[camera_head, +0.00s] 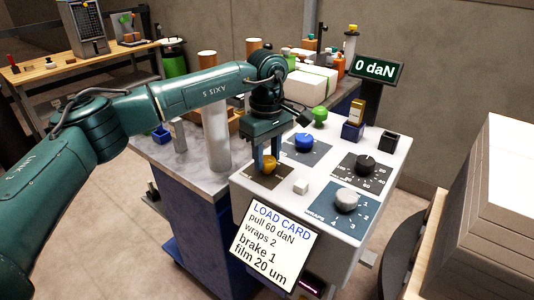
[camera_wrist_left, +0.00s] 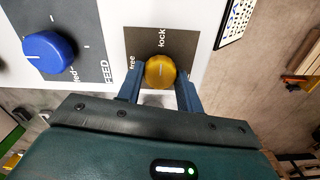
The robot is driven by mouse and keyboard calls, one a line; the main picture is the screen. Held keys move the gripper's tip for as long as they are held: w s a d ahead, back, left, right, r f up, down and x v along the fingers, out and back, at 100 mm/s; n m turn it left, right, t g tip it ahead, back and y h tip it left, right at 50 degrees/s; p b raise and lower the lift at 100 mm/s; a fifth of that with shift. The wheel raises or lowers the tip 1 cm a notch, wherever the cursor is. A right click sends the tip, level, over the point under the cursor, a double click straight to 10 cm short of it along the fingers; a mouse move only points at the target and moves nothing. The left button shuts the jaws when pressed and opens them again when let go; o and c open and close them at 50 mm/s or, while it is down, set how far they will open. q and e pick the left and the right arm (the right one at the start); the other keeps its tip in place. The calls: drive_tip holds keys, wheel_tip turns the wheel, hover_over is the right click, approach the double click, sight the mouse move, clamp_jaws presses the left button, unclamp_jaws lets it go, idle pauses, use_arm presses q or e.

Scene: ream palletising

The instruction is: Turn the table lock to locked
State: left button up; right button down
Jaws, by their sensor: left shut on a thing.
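The table lock is a yellow knob (camera_head: 268,164) on a dark plate at the near left of the white control panel. In the left wrist view the yellow knob (camera_wrist_left: 160,72) sits between the words "free" and "lock" on its plate (camera_wrist_left: 185,42). My left gripper (camera_head: 266,160) comes down from above and is shut on the knob, one finger on each side; its fingers also show in the left wrist view (camera_wrist_left: 160,88). Which mark the knob points to cannot be told. My right gripper is not in view.
A load card (camera_head: 268,246) hangs in front. Stacked sheets (camera_head: 495,220) stand at right.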

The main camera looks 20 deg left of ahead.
sight(267, 159)
use_arm(q)
drive_tip(key=o, duration=1)
wheel_tip(267, 159, up, 13)
drive_tip(key=shift+r, duration=0.15)
